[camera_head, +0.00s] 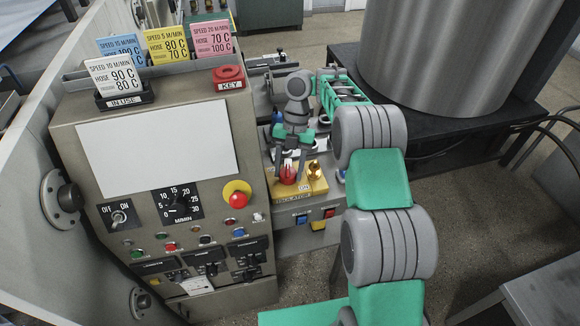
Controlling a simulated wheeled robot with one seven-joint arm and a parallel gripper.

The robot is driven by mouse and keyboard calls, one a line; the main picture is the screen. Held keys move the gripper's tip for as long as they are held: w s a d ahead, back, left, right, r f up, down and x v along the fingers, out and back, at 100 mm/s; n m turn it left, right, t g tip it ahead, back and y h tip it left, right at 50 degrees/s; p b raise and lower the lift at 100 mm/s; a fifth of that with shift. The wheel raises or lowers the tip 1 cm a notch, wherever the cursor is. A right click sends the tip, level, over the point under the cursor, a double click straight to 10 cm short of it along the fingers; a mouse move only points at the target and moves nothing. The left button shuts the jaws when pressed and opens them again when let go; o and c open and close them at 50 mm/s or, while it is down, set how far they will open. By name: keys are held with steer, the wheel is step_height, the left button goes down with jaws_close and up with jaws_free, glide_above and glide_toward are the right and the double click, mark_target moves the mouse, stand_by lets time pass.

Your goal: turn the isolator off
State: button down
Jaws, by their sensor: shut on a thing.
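The isolator is a yellow plate (312,187) on the side panel right of the control cabinet, with a label reading ISOLATOR on its front edge. A red knob (288,176) stands on its left part. A brass-coloured piece (314,171) stands beside the knob on the right, and an ON mark shows near it. My gripper (289,163) points down over the red knob, with its fingers closed on the knob's upper part. The fingers partly cover the knob, so its exact turn is hard to tell.
The control cabinet (85,172) stands close on the left, with a red KEY holder (228,78) and a red stop button on yellow (237,198). Blue and red switches (329,213) sit just below the isolator. A large metal drum (455,55) stands behind right.

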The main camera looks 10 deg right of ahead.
steer(key=shift+n+h+p, duration=0.4)
steer(key=shift+n+h, duration=0.1)
steer(key=shift+n, duration=0.9)
steer(key=shift+a, duration=0.1)
steer(key=c, duration=0.7)
jaws_free()
steer(key=shift+r+p, duration=0.25)
steer(key=shift+p, duration=0.05)
steer(key=p+v, duration=0.6)
steer(key=p, duration=0.1)
steer(key=shift+w+r, duration=0.2)
steer(key=shift+r, duration=0.15)
steer(key=shift+w+r+p, duration=0.3)
steer(key=shift+p, duration=0.15)
